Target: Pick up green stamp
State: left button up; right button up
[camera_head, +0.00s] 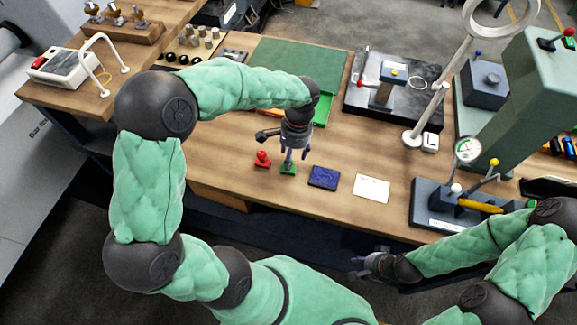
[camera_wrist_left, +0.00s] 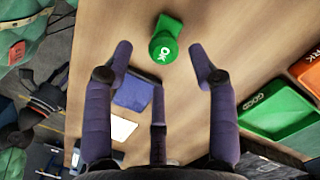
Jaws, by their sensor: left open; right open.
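The green stamp (camera_head: 288,168) stands on the wooden bench between a red stamp (camera_head: 262,158) and a dark blue ink pad (camera_head: 323,178). In the left wrist view the green stamp (camera_wrist_left: 165,38) shows a round top marked OK, beyond and between the fingertips. My left gripper (camera_head: 290,152) is open, pointing down just above the green stamp in the head view; its fingers (camera_wrist_left: 160,58) spread to either side of the stamp without visible contact. My right gripper (camera_head: 362,265) is open and empty, off the front edge of the bench.
A white card (camera_head: 371,188) lies right of the ink pad. A green tray marked GOOD (camera_wrist_left: 275,112) and an orange tray (camera_wrist_left: 308,72) sit to the side in the wrist view. A grey fixture (camera_head: 455,208) stands at the bench's right front.

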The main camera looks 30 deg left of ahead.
pick_arm(q)
jog(key=f, duration=0.3)
jog(key=a+f+b, duration=0.1)
jog(key=shift+s+f, duration=0.3)
jog(key=shift+f, duration=0.05)
grip_shut()
jog(key=shift+r, duration=0.1)
jog(key=shift+r, duration=0.5)
notch_tip(320, 180, up, 2)
jog(key=shift+r+p, duration=0.2)
jog(key=shift+p, duration=0.2)
jog(key=d+r+p, duration=0.2)
jog(key=d+r, duration=0.7)
jog(key=d, duration=0.5)
jog(key=shift+w+r, duration=0.2)
jog(key=shift+r, duration=0.05)
